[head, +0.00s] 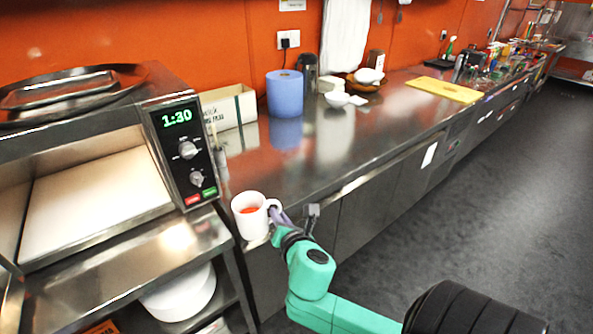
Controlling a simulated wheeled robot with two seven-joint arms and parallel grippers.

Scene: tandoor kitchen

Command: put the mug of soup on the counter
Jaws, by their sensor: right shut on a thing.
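A white mug (246,222) with red-orange soup (250,210) inside is upright near the front left corner of the steel counter (330,140). My right gripper (279,215) is shut on the mug's handle side, with the green arm reaching in from the lower right. The mug overlaps the counter's front edge in the head view, and I cannot tell whether its base touches the counter. My left gripper is not in view.
An oven with a dial panel (183,150) stands open at the left, close to the mug. A blue paper roll (285,93), a cardboard box (230,108), bowls and a yellow board (443,90) sit further back. The counter's middle is clear.

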